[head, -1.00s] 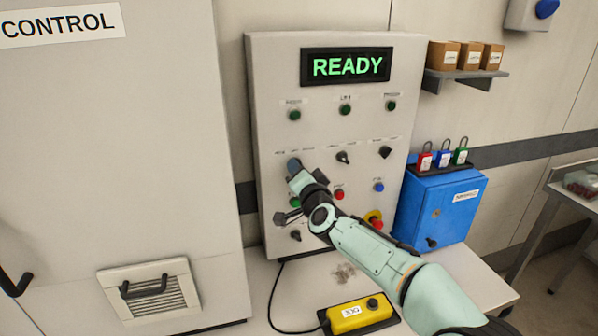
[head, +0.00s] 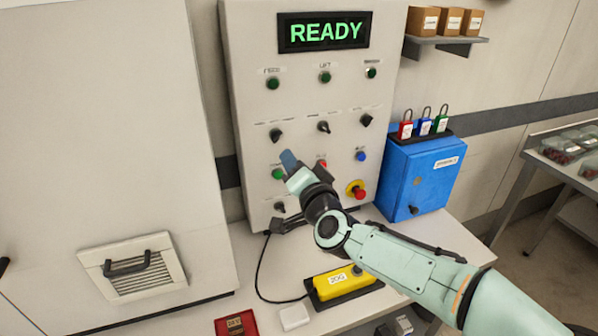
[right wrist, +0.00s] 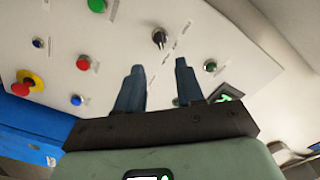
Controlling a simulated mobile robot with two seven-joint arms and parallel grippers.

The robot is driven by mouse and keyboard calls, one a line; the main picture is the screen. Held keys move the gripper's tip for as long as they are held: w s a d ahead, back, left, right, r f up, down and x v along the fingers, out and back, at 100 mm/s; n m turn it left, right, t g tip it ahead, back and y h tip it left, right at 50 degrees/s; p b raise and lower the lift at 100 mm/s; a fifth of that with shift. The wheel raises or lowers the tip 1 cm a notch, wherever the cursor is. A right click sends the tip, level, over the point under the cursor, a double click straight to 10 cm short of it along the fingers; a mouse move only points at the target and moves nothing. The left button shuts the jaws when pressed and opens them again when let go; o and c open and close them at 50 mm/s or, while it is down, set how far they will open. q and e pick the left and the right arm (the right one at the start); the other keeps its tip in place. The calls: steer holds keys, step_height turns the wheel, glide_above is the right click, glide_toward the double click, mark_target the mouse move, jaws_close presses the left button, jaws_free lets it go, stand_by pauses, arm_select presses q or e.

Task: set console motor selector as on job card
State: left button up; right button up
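The console (head: 240,60) is a pale upright panel with a lit READY display (head: 323,32). It has a row of black selector knobs: left (head: 276,135), middle (head: 323,127) and right (head: 366,120). Another black knob (head: 279,206) sits lower left. The small labels are unreadable, so I cannot tell which is the motor selector. My right gripper (head: 290,160) is in front of the panel, just below the left knob. In the right wrist view its fingers (right wrist: 158,80) are apart and empty, with a black knob (right wrist: 159,38) beyond them. My left gripper is out of view. No job card is identifiable.
Green, red and blue buttons and a red emergency stop (head: 357,190) are close to my right gripper. A yellow box (head: 340,283) lies on the bench below. A blue cabinet (head: 420,175) with padlocks on top stands to the right.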

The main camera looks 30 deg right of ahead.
steer(key=shift+v, duration=1.2)
